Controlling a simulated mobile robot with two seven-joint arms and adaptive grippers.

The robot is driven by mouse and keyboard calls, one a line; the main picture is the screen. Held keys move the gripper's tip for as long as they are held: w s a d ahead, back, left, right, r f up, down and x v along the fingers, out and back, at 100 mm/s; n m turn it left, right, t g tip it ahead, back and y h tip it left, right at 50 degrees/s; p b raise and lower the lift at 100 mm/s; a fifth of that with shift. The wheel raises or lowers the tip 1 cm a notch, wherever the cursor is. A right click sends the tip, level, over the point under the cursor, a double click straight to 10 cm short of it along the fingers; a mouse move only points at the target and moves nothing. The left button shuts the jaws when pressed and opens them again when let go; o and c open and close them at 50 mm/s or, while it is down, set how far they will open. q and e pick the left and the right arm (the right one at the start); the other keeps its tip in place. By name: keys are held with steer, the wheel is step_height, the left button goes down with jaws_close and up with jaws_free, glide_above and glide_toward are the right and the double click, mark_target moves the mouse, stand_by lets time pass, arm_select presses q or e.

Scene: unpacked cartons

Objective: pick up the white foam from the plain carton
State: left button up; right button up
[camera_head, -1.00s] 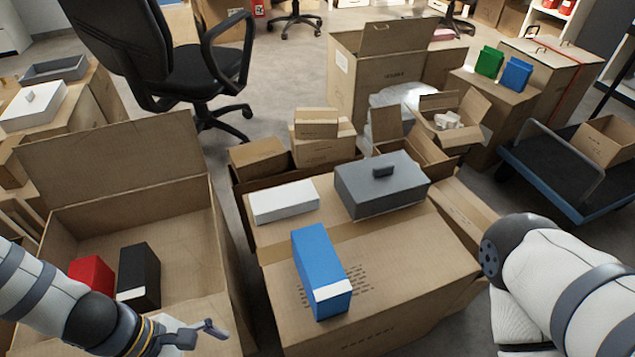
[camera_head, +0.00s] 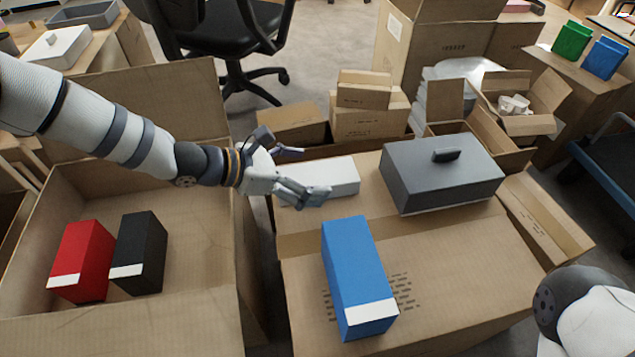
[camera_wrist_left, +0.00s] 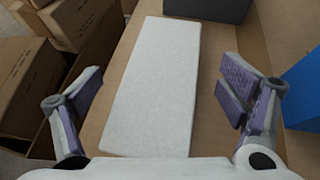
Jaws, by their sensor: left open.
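The white foam (camera_head: 338,177) is a flat white block lying on top of the closed plain carton (camera_head: 450,262), near its back left edge. My left gripper (camera_head: 300,172) reaches in from the left and hangs over the foam's left part, hiding some of it. In the left wrist view the foam (camera_wrist_left: 160,85) lies lengthwise between the two open, empty fingers (camera_wrist_left: 160,95), with a gap on each side. I cannot tell how high the fingers are above it. My right gripper is out of view; only part of my right arm shows at the lower right.
On the same carton stand a blue box (camera_head: 355,275) in front of the foam and a grey lidded box (camera_head: 440,172) to its right. An open carton (camera_head: 200,265) at left holds a red box (camera_head: 82,262) and a black box (camera_head: 139,252). Small cartons (camera_head: 368,112) stand behind.

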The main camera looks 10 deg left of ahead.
arm_select(q)
steer(key=shift+w+d+f, duration=0.2)
steer(key=shift+w+d, duration=0.05)
steer(key=shift+d, duration=0.05)
steer(key=c, duration=1.1)
